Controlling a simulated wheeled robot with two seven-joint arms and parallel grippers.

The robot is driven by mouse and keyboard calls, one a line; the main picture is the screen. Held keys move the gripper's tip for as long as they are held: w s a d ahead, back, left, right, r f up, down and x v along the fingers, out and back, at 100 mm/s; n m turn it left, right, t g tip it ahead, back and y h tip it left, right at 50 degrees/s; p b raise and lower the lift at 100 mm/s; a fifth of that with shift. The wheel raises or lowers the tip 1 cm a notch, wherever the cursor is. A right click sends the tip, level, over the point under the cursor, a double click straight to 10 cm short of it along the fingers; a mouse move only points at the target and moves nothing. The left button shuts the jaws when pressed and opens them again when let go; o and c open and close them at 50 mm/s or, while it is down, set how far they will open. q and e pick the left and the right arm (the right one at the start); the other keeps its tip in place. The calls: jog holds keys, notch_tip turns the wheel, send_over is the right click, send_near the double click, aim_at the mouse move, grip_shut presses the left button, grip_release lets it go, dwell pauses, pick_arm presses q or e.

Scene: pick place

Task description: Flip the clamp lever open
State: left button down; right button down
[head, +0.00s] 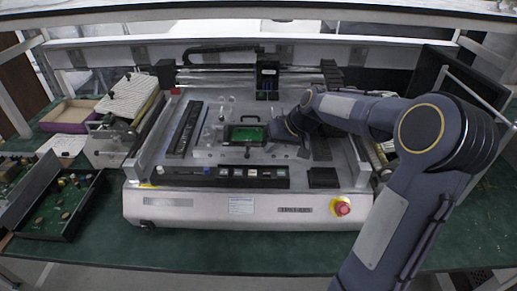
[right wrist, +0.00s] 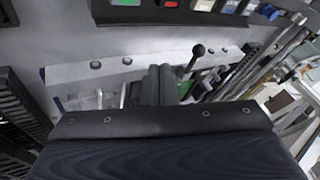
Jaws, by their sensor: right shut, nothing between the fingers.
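The clamp fixture (head: 228,132) is a dark frame around a green board (head: 246,133) in the middle of the machine's bed. The clamp lever (right wrist: 198,50) is a thin rod with a black ball knob and stands up at a tilt in the right wrist view. In the head view its knob looks like a small dark spot at the fixture's front edge. My right gripper (right wrist: 160,72) is shut and empty, with its fingers together just left of the lever in the wrist view and apart from it. In the head view the right gripper (head: 280,130) is at the fixture's right side, its fingertips hard to make out. My left gripper is not in view.
The machine's front panel has a row of buttons (head: 250,172) and a red emergency stop (head: 341,206). A black slotted rail (head: 185,129) lies left of the fixture. Bins of parts (head: 60,207) stand at the left. The green table (head: 200,252) is clear in front.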

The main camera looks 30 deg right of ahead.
aim_at(248, 150)
jog(key=a, duration=0.2)
jog(key=w+a+p, duration=0.1)
jog(key=shift+a+f, duration=0.15)
jog(key=shift+f, duration=0.15)
jog(key=shift+w+a+f, duration=0.15)
jog(key=shift+w+a, duration=0.05)
